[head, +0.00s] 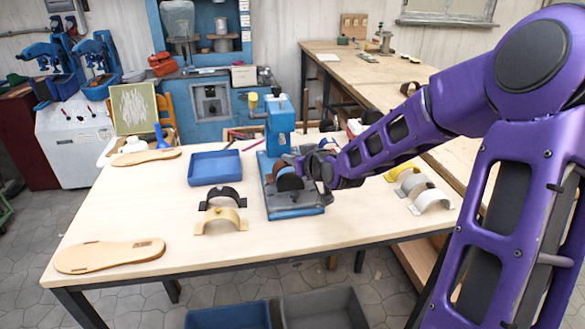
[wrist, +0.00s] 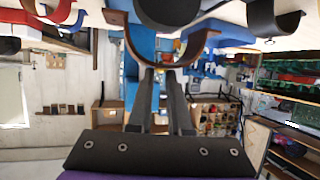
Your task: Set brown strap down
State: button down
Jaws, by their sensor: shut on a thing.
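The brown strap (wrist: 167,50) is an arch held in the tips of my gripper (wrist: 165,75) in the wrist view. The gripper is shut on it. The strap curves around a dark rounded part of the blue press (wrist: 165,9); I cannot tell if they touch. In the head view my gripper (head: 308,172) is at the blue press (head: 281,122), above its grey base (head: 296,200). The strap shows there only as a small brown patch (head: 283,161), partly hidden by the dark part and the gripper.
A black strap (head: 220,193) and a tan strap (head: 222,215) stand left of the press, near a blue tray (head: 214,168). Yellow and pale straps (head: 433,197) stand to the right. Soles (head: 110,256) lie at the left. The table's front middle (head: 270,240) is clear.

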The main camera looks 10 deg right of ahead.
notch_tip(320, 180, up, 5)
jog(key=shift+s+f, duration=0.1)
jog(key=shift+f, duration=0.05)
jog(key=s+f, duration=0.6)
jog(key=s, duration=0.3)
jog(key=shift+s, duration=0.35)
jog(key=shift+s+a, duration=0.1)
jog(key=shift+a, duration=0.05)
